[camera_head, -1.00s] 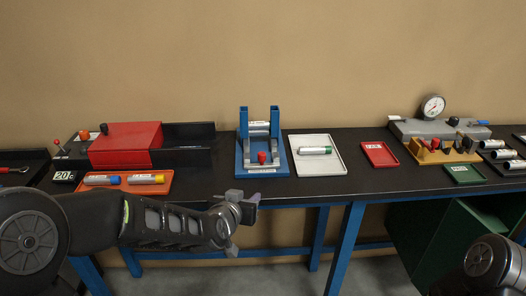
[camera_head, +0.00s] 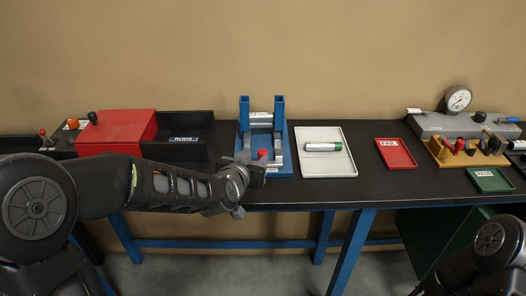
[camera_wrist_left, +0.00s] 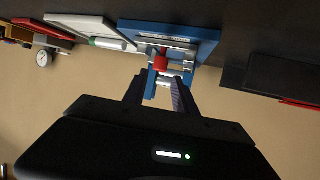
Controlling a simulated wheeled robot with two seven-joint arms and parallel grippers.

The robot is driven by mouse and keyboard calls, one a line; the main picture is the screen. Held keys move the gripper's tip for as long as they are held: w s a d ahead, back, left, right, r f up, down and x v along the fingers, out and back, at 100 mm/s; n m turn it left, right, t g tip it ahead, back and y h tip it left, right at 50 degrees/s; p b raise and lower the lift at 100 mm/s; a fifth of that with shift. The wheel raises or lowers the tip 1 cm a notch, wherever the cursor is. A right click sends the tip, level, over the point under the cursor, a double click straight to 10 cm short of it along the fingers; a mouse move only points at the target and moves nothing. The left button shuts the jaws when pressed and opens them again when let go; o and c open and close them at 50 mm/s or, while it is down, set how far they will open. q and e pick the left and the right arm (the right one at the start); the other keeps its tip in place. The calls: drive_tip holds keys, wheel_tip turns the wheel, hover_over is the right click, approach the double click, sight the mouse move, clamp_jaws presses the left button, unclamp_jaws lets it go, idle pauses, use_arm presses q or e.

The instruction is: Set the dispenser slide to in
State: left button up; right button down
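The dispenser is a blue stand (camera_head: 285,143) on the bench, with two upright posts and a silver rod lying across between them. A red knob (camera_head: 263,154) stands low at the front of its base, on the slide; it also shows in the left wrist view (camera_wrist_left: 161,63). I cannot tell the slide's exact position. My left gripper (camera_head: 252,172) is at the front edge of the dispenser, close to the knob. In the left wrist view its two fingers (camera_wrist_left: 158,93) are apart, with nothing between them, and the knob lies beyond the tips. My right gripper is out of view.
A white tray (camera_head: 341,166) with a green-ended silver rod (camera_head: 323,147) lies right of the dispenser. Left stand a red box (camera_head: 110,130) and a black RODS bin (camera_head: 190,150). Right are a red FAIL tray (camera_head: 396,160), a green PASS tray (camera_head: 488,187) and a gauge unit (camera_head: 455,124).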

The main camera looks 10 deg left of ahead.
sight(261, 154)
use_arm(q)
drive_tip(key=p+x, duration=0.1)
drive_tip(key=x, duration=0.6)
drive_tip(key=shift+w+f, duration=0.1)
drive_tip(key=shift+w, duration=0.25)
clamp_jaws()
idle(1.1)
